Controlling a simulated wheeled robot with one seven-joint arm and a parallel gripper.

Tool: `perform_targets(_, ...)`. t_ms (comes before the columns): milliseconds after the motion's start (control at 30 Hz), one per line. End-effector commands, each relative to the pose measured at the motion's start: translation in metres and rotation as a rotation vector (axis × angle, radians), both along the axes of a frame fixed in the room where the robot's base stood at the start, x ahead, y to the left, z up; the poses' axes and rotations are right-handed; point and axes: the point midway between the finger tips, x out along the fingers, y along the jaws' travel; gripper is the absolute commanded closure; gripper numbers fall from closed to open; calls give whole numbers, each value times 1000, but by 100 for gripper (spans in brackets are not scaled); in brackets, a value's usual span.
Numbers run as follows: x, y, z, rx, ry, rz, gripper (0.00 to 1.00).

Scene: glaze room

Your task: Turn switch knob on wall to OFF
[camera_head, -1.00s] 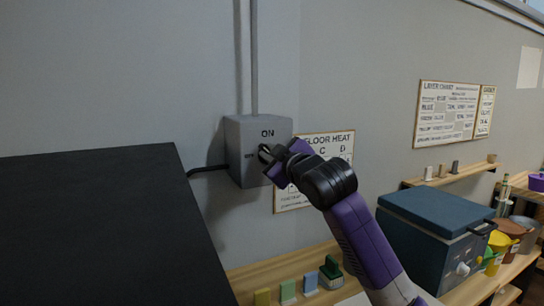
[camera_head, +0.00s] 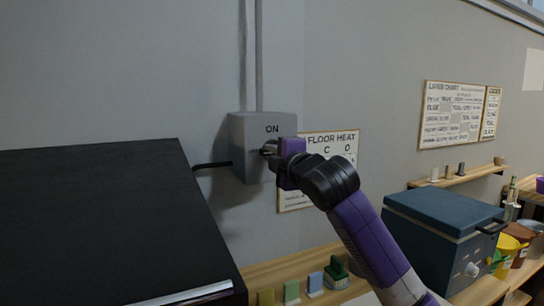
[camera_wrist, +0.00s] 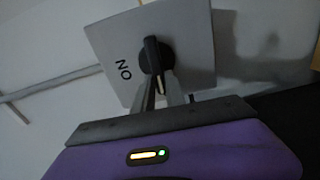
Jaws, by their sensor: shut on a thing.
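The grey switch box (camera_head: 241,167) is on the wall, with ON printed near its top and a small, partly hidden label left of the knob. The black knob (camera_wrist: 153,55) is at the centre of the box face in the wrist view, with ON to its left there. Its handle lies across the direction of ON, roughly level on the box, with a small pale mark towards its lower end in the wrist view. My gripper (camera_wrist: 161,90) is shut on the handle, one finger on each side. In the head view, my gripper (camera_head: 271,150) hides most of the knob.
A conduit (camera_head: 259,60) rises from the box and a black cable leaves its left side. A large black surface (camera_head: 100,220) fills the lower left. A floor heat chart (camera_head: 335,140) hangs behind my arm. A blue kiln-like box (camera_head: 440,215) stands at the right.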

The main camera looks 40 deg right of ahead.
Motion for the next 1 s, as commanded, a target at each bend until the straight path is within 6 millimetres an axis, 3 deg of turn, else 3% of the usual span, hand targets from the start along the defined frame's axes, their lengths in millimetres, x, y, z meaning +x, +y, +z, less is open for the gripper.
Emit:
perform_targets(667, 0, 1, -3, -57, 20, 1, 100)
perform_targets(700, 0, 1, -3, -57, 20, 1, 79)
perform_targets(800, 0, 1, -3, -56, 20, 1, 63)
perform_targets(1000, 0, 0, -2, -55, 18, 1, 63)
